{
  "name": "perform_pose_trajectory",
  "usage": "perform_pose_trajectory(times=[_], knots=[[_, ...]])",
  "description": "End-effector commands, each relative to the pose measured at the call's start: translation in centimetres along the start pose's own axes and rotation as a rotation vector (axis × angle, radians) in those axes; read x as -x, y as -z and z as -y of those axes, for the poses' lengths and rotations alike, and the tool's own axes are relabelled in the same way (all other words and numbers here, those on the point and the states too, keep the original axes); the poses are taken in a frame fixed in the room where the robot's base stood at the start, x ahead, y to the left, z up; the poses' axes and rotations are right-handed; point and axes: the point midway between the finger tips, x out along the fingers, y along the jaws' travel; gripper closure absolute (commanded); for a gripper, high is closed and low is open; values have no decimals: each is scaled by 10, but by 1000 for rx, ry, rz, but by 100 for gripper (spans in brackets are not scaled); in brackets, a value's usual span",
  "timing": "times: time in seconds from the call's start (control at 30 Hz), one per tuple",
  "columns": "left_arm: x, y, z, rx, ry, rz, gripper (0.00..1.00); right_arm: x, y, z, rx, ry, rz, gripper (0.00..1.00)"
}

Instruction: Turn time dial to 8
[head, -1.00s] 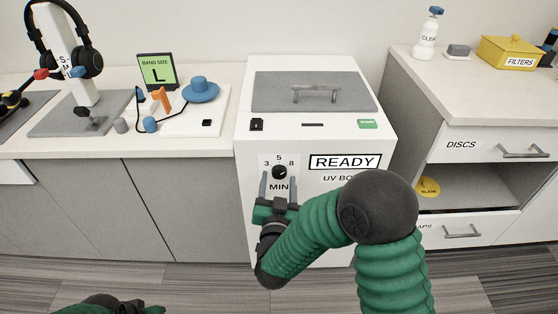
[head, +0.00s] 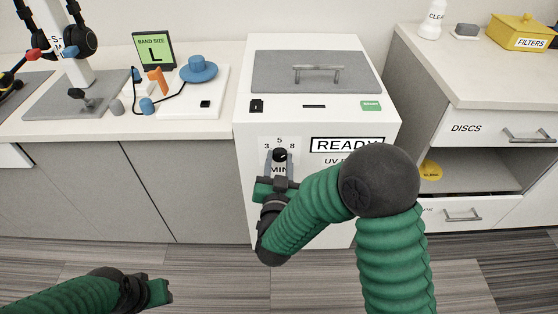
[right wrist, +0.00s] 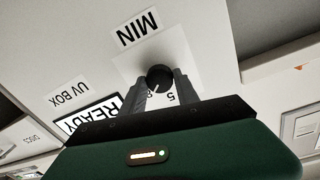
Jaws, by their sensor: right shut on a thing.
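The time dial (head: 280,154) is a small black round knob on the white front of the UV box, with 3, 5 and 8 around its top and MIN below. It also shows in the right wrist view (right wrist: 159,76), where the labels appear upside down. My right gripper (head: 279,163) is shut on the dial, one grey finger on each side; the fingers (right wrist: 160,88) reach it in the wrist view. The dial's pointer is too small to read surely. My left gripper (head: 160,291) is low at the left, away from everything; its fingers are unclear.
The UV box (head: 245,135) has a READY display (head: 333,145), partly behind my right arm, and a closed grey lid (head: 275,85). A counter with a headset stand (head: 65,50) lies left. A drawer cabinet (head: 412,110) stands right. Floor in front is clear.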

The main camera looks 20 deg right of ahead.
Motion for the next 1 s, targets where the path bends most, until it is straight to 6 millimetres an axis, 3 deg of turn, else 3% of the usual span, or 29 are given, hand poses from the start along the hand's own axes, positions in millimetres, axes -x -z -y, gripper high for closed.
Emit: perform_pose_trajectory(times=[0.2, 0.47, 0.5, 0.63, 0.67, 1.0], knots=[[1, 0, 0, 0, 0, 0, 64, 0, 1, 0, -148, -2, 6, 100], [1, 0, 0, 0, 0, 0, 64, 0, 1, 0, -170, -3, 8, 100], [1, 0, 0, 0, 0, 0, 64, 0, 1, 0, -170, -3, 7, 62], [1, 0, 0, 0, 0, 0, 64, 0, 1, 0, -169, -2, 8, 45], [1, 0, 0, 0, 0, 0, 64, 0, 1, 0, -169, -2, 8, 42], [1, 0, 0, 0, 0, 0, 64, -1, 0, 0, -168, -1, 8, 42]])
